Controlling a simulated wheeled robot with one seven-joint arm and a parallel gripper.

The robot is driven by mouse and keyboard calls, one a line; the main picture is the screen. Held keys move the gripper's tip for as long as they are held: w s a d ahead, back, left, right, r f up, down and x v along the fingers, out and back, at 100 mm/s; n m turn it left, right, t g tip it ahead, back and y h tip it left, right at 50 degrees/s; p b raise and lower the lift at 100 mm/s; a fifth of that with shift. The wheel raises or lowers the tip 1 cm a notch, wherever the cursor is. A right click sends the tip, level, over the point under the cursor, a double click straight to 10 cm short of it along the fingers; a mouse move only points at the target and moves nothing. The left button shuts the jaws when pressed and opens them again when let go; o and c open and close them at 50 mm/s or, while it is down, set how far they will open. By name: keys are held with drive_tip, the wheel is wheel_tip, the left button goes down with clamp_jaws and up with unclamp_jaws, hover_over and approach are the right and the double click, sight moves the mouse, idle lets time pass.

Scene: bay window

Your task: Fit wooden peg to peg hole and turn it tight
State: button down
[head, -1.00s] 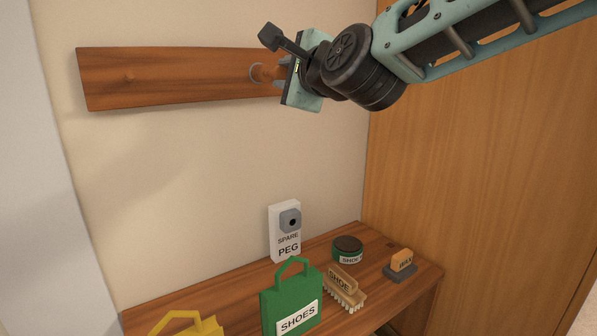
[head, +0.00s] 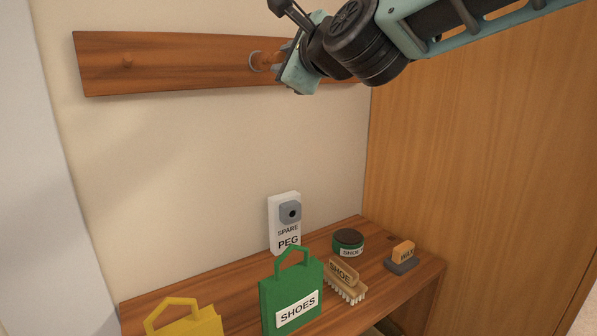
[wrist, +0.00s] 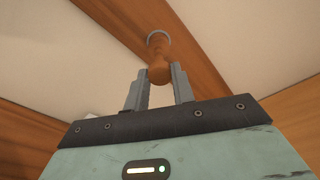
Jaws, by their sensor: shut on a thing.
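The wooden peg (wrist: 159,58) sticks out from the wooden rail in the wrist view, with its far end at a grey ring, the peg hole (wrist: 157,36). The peg lines up with the ring; how deep it sits I cannot tell. My gripper (wrist: 160,80) is shut on the peg's near end. In the head view, my gripper (head: 279,68) is at the right part of the rail, and the peg (head: 262,61) shows just left of it against the ring. The fingers partly hide the peg.
Below, the bench (head: 235,262) carries a spare peg holder (head: 284,238), a green shoes bag (head: 277,288), a yellow bag (head: 190,326), a brush (head: 346,282), a tin (head: 348,243) and a wax block (head: 402,254). A wood panel (head: 480,160) stands at right.

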drive_tip(key=c, duration=1.1)
unclamp_jaws()
drive_tip(key=shift+f, duration=0.1)
drive_tip(key=b+v, duration=0.4)
drive_tip(key=v, duration=0.5)
drive_tip(key=shift+w+d+b, duration=0.15)
drive_tip(key=shift+d+b, duration=0.15)
